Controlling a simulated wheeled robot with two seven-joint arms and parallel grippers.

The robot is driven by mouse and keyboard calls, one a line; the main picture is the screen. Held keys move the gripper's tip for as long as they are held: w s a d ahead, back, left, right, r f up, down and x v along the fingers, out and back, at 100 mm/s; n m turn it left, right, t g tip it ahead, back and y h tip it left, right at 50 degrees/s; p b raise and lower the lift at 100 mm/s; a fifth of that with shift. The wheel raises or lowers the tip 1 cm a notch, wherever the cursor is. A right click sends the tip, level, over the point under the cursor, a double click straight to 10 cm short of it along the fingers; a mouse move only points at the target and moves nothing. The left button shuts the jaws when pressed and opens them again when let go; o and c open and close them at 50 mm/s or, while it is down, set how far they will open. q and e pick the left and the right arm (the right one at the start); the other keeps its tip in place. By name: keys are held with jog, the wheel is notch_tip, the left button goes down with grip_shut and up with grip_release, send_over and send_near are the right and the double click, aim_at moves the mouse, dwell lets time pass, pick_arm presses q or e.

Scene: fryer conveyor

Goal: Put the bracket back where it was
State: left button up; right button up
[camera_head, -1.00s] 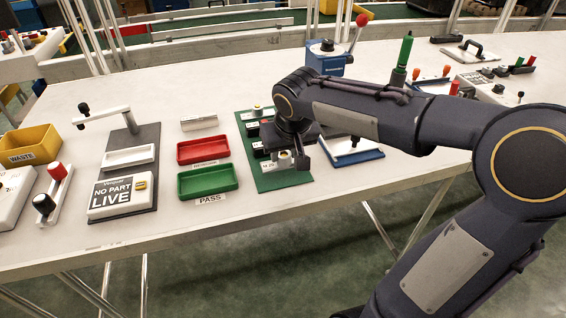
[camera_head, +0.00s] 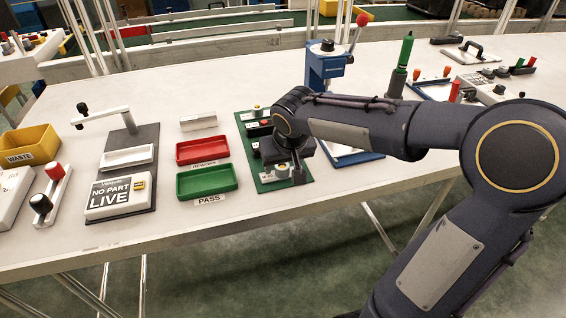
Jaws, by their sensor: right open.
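My right gripper (camera_head: 284,172) is open and points down over the near part of the green board (camera_head: 305,181). A small pale round piece (camera_head: 283,170) shows between or just behind its fingers; I cannot tell whether they touch it. The board carries dark labelled blocks and a small part with a yellowish top (camera_head: 257,110) at its far end. I cannot pick out the bracket for certain; my gripper and wrist hide much of the board's middle and right. My left gripper is not in view.
Left of the board lie a red tray (camera_head: 203,150) and a green tray (camera_head: 207,181), both empty. A blue press (camera_head: 325,66) stands behind, and a blue-edged tray (camera_head: 362,157) is partly hidden behind my arm. The white table (camera_head: 200,235) is clear in front.

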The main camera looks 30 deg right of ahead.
jog(key=shift+r, duration=0.25)
jog(key=p+v, duration=0.2)
jog(key=v, duration=0.9)
jog(key=s+a+f+n+t+y, duration=0.1)
jog(key=s+a+f+y, duration=0.3)
jog(key=s, duration=0.5)
jog(key=s+a+f+t+y, duration=0.1)
jog(key=s+a+f, duration=0.1)
jog(key=s+f, duration=0.55)
notch_tip(320, 180, up, 11)
jog(key=s+p, duration=0.1)
jog(key=p, duration=0.9)
jog(key=shift+r+g, duration=0.2)
jog(key=shift+g, duration=0.1)
jog(key=shift+a, duration=0.15)
